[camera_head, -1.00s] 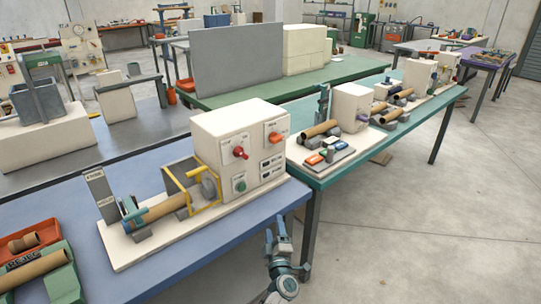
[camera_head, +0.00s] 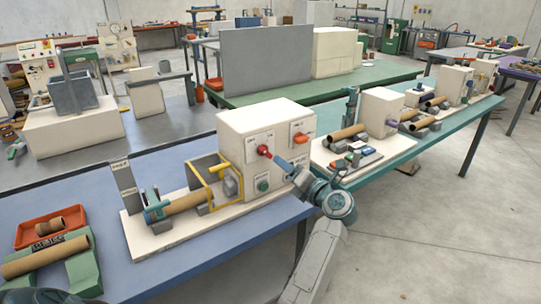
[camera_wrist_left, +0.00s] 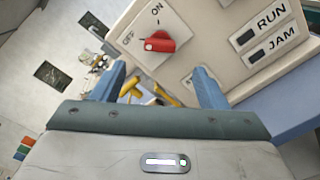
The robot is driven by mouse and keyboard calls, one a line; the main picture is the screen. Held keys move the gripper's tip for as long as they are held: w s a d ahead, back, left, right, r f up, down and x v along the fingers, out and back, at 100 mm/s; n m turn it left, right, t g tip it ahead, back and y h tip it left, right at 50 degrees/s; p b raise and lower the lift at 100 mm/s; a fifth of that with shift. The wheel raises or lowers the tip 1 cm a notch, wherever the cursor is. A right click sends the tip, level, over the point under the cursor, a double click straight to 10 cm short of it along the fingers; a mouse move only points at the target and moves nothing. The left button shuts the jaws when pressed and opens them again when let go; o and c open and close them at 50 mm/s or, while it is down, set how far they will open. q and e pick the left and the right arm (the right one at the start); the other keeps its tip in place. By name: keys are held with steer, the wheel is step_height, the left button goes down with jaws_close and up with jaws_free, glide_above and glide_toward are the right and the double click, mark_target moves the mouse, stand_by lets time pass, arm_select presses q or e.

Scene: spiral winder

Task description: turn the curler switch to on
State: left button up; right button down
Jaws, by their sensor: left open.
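The red switch knob (camera_head: 263,150) is on the front panel of the cream winder box (camera_head: 245,130). In the left wrist view the red knob (camera_wrist_left: 160,42) sits between OFF and ON labels. Its pale mark is at its left end, on the OFF side. My left gripper (camera_head: 281,162) is in front of the panel, its fingers pointing toward the red knob. In the left wrist view my left gripper (camera_wrist_left: 160,80) has its blue fingers wide apart and empty, with the knob beyond the gap. Contact with the knob does not show. My right gripper is not in view.
An orange switch (camera_head: 300,138) and a green button (camera_head: 263,185) share the panel. RUN and JAM windows (camera_wrist_left: 264,32) are right of the red knob. A yellow guard (camera_head: 212,172) and cardboard tube (camera_head: 183,203) stand left of the box. The teal table (camera_head: 440,137) continues at right.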

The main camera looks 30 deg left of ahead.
mark_target(269, 154)
arm_select(q)
steer(key=p+x, duration=0.1)
steer(key=x, duration=0.4)
steer(key=shift+w+a+r, duration=0.1)
steer(key=shift+a+r, duration=0.05)
steer(key=shift+p+x, duration=0.7)
steer(key=shift+x, duration=1.45)
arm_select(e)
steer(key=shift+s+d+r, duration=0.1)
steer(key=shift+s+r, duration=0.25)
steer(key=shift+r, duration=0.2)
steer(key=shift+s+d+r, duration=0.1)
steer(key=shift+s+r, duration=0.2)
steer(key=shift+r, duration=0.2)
arm_select(q)
steer(key=c, duration=1)
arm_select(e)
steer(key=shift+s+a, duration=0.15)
